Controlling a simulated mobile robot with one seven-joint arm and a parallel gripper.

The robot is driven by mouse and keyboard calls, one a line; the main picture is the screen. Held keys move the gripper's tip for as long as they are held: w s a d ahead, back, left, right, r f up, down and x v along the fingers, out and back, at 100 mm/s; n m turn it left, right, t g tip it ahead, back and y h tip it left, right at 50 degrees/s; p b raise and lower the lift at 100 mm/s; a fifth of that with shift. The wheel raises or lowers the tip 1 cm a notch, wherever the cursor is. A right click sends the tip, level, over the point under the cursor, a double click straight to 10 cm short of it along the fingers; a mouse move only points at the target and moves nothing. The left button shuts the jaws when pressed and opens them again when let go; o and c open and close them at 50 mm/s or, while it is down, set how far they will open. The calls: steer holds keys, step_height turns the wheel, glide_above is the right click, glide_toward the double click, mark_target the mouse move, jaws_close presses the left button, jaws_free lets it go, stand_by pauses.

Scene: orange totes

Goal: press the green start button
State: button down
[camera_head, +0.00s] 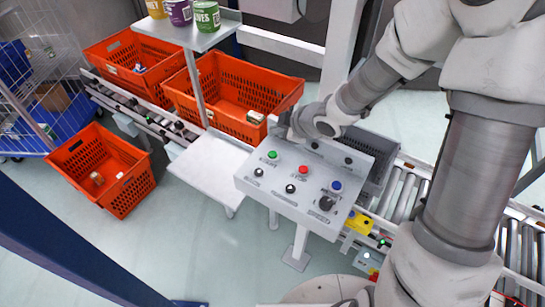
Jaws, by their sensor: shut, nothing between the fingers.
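The green button (272,155) is at the upper left of a sloped grey control panel (267,186) in the head view. A red button (303,169) and a blue button (336,185) sit to its right on the same panel. My gripper (284,132) is shut and empty. It is at the panel's upper edge, just above and slightly right of the green button in the picture, and looks apart from it. The fingertips are small and partly blend with the panel, so their exact height over it is hard to tell.
Black knobs (290,188) sit lower on the panel. An orange tote (225,95) stands behind on the roller conveyor, beside another orange tote (125,65). A third tote (100,170) is on the floor. A grey crate (380,150) is behind the panel. A white shelf (210,165) adjoins left.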

mark_target(276, 155)
steer(key=shift+f+b, duration=2.5)
steer(key=shift+f, duration=0.6)
steer(key=shift+f+b, duration=0.35)
steer(key=shift+f, duration=0.05)
